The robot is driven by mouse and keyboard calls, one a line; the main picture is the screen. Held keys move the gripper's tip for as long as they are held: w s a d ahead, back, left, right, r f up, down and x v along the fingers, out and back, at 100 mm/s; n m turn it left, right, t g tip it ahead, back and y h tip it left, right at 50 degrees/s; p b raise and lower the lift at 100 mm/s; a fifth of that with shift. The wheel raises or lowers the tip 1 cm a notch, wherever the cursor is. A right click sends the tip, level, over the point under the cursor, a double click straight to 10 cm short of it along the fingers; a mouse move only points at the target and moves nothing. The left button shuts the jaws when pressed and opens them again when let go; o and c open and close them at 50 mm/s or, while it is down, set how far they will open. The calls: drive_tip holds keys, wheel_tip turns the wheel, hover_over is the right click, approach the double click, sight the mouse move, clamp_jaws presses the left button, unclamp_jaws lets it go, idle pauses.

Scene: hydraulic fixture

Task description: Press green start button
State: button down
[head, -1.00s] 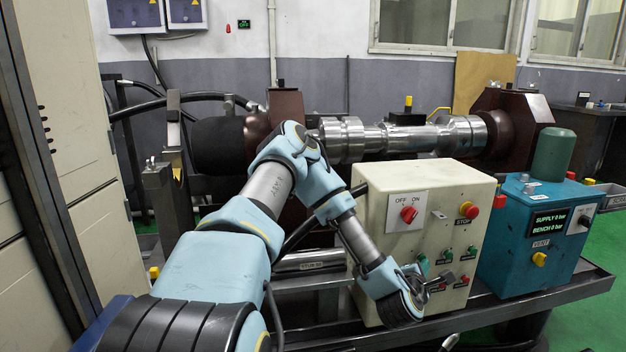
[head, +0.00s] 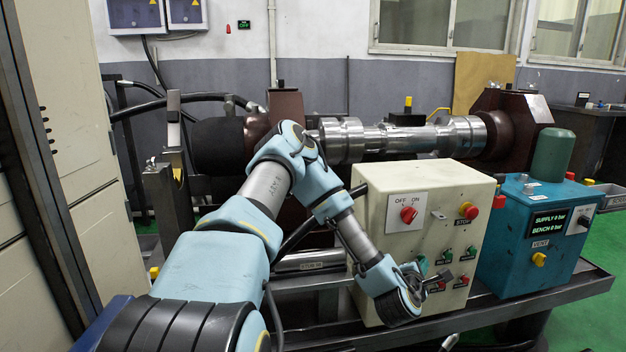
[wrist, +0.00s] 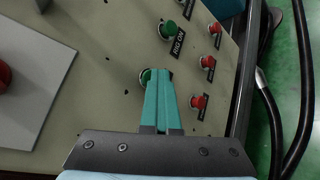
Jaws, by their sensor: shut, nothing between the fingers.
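The other green button (wrist: 167,30) stands farther up with a dark label that seems to read RIG ON. My gripper (wrist: 160,73) has its teal fingers shut together and empty. In the head view my gripper (head: 441,278) is in front of the box's lower part.
Red buttons (wrist: 198,102) lie to the right of the green ones. A rotary switch (head: 409,215) and a red stop button (head: 468,210) are higher on the box. A teal supply unit (head: 520,265) stands to the right. A metal cylinder assembly (head: 400,138) lies behind.

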drive_tip(key=shift+w+a+r, duration=0.1)
drive_tip(key=shift+w+a, duration=0.15)
drive_tip(key=shift+w, duration=0.3)
drive_tip(key=shift+w+a+r, duration=0.1)
drive_tip(key=shift+w+a, duration=0.15)
drive_tip(key=shift+w, duration=0.3)
drive_tip(key=shift+s, duration=0.1)
drive_tip(key=shift+s+f, duration=0.1)
drive_tip(key=shift+s, duration=0.25)
idle(0.4)
drive_tip(key=s+d, duration=0.1)
drive_tip(key=s, duration=0.5)
drive_tip(key=shift+s+d+p, duration=0.3)
drive_tip(key=shift+s+p, duration=0.05)
idle(0.4)
